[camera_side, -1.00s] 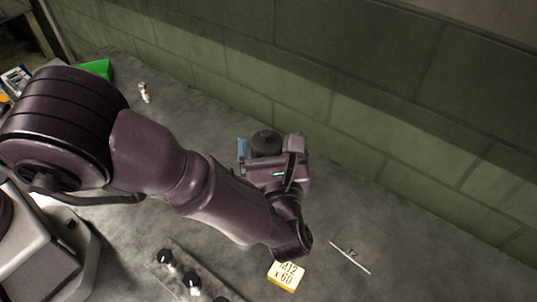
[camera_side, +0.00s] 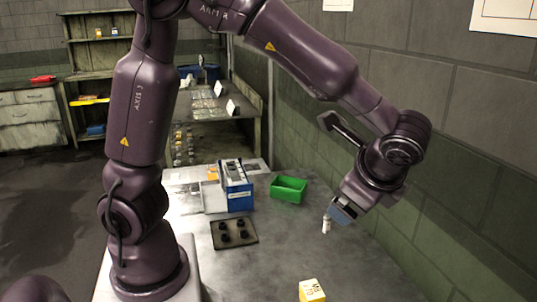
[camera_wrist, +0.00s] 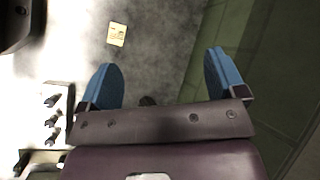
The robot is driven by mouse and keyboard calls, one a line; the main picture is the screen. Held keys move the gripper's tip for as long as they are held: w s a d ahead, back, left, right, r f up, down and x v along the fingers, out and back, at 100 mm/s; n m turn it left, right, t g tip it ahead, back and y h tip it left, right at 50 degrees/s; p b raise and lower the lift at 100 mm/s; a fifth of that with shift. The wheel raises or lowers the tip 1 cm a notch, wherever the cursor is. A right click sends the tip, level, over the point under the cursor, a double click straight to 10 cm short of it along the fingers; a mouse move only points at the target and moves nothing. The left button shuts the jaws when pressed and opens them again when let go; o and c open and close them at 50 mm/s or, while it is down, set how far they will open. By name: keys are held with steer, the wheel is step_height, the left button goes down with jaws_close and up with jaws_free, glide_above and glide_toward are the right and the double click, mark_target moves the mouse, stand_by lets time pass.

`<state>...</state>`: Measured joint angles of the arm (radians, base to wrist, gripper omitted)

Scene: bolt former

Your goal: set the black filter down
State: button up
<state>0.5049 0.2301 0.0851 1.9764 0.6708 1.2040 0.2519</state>
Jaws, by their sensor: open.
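My gripper (camera_side: 343,211) is in the right half of the side view, angled down over the grey bench. In the wrist view its two blue-padded fingers (camera_wrist: 163,72) stand wide apart with an open gap between them. A small dark rounded shape, possibly the black filter (camera_wrist: 147,101), peeks out at the palm edge between the fingers, mostly hidden by the palm. I cannot tell whether it touches the gripper or the bench. I cannot make out the filter in the side view now.
A yellow-and-white box (camera_side: 312,290) lies at the front. A wall rises at right.

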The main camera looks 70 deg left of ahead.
steer(key=s+a+r+n+t+h, duration=0.2)
steer(key=s+r+n+h, duration=0.1)
steer(key=s+n, duration=0.2)
steer(key=s+a+r+n+t+h, duration=0.2)
steer(key=s+n, duration=0.4)
steer(key=s, duration=0.3)
steer(key=shift+s+a+r+n+h, duration=0.25)
steer(key=shift+r+h, duration=0.5)
steer(key=shift+h, duration=0.45)
